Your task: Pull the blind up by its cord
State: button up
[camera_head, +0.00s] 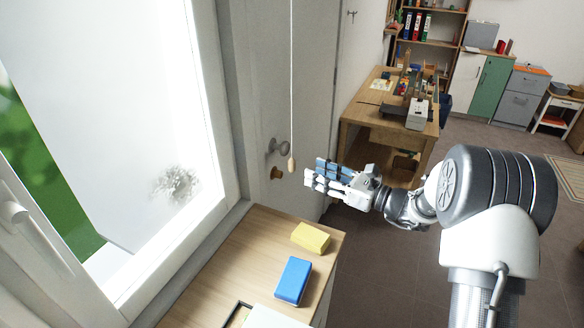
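The blind's cord (291,80) hangs straight down from above the frame, just right of the window frame. It ends in a small wooden pull knob (291,163). My gripper (313,174) points left at about the knob's height, a short way to its right in the picture. Its fingers look parted, with nothing between them. Knob and fingers appear apart; their difference in depth is hard to judge. A bright white surface fills most of the window; I cannot tell whether it is the blind. The cord's top end is out of view.
Below stands a wooden surface (235,262) with a yellow block (311,237) and a blue block (293,280). A door handle (279,146) lies behind the cord. The window handle (14,214) is at left. A desk (357,112) stands farther back; floor is open at right.

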aim_at(292, 172)
jog(key=b+x, duration=0.2)
jog(key=x, duration=0.7)
jog(key=shift+f, duration=0.1)
jog(key=shift+c, duration=0.4)
grip_shut()
